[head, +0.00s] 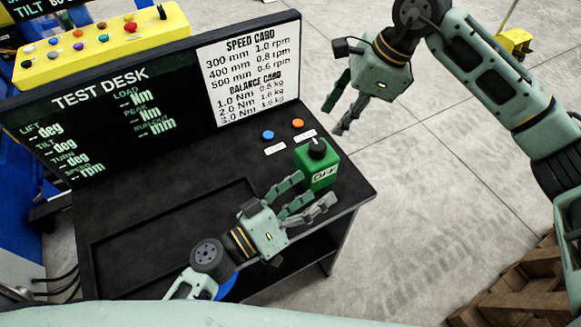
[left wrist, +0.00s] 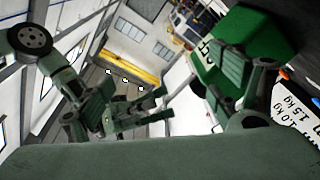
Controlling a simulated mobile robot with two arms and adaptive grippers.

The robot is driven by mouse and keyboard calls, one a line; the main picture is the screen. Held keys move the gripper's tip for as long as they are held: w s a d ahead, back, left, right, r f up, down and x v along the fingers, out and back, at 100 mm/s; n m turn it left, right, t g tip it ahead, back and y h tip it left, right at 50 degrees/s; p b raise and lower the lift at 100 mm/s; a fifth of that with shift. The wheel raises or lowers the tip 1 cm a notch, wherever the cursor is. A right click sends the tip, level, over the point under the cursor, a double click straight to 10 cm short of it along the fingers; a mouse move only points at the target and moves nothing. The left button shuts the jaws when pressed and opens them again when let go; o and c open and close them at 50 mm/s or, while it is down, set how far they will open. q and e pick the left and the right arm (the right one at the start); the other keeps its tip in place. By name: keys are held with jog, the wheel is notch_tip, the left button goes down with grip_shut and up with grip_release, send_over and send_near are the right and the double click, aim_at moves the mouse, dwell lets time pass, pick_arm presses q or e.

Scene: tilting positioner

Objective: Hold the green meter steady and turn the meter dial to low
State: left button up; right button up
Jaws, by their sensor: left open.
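The green meter (head: 317,168) stands on the right part of the black desk. A black dial (head: 317,148) is on its top, and its front reads OFF. My left gripper (head: 308,197) is open just in front of the meter, with its fingers pointing toward it. In the left wrist view the green meter (left wrist: 238,45) is close to the left fingers (left wrist: 238,85); I cannot tell whether they touch. My right gripper (head: 337,115) is open and empty, up and to the right of the meter, pointing down. The dial is not clear in the left wrist view.
Blue (head: 267,135) and orange (head: 298,123) buttons with small labels sit behind the meter. The TEST DESK screen (head: 110,120) and white card (head: 250,75) stand at the back. A yellow button panel (head: 100,45) lies beyond. A wooden pallet (head: 530,290) is on the floor at right.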

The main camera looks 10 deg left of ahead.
aim_at(301, 166)
pick_arm(q)
jog(key=w+a+r+m+y, duration=0.1)
jog(key=w+a+r+m, duration=0.2)
jog(key=w+a, duration=0.25)
jog(key=w+a+r+m+t+y, duration=0.1)
jog(key=w+a+r+m+y, duration=0.2)
jog(key=a, duration=0.4)
jog(key=w+a+r+m, duration=0.2)
jog(key=w+a+m, duration=0.1)
jog(key=w+a, duration=0.3)
jog(key=s+d+f+g, duration=0.2)
jog(key=d+f, duration=0.1)
jog(key=d, duration=0.1)
jog(key=s+d+f+g, duration=0.2)
jog(key=d+f, duration=0.2)
jog(key=s+d+f+g+h, duration=0.1)
jog(key=s+d+f, duration=0.1)
jog(key=d+f, duration=0.1)
jog(key=shift+s+d+f+m+g, duration=0.1)
jog(key=shift+d+f+m+g, duration=0.1)
jog(key=shift+d, duration=0.15)
jog(key=shift+s+d+f+m+g, duration=0.1)
jog(key=shift+d+m+g, duration=0.1)
jog(key=shift+d, duration=0.15)
jog(key=shift+d+f, duration=0.25)
jog(key=x, duration=0.7)
jog(key=shift+d+f, duration=0.15)
jog(key=shift+d, duration=0.05)
jog(key=shift+c, duration=0.2)
jog(key=c, duration=1.5)
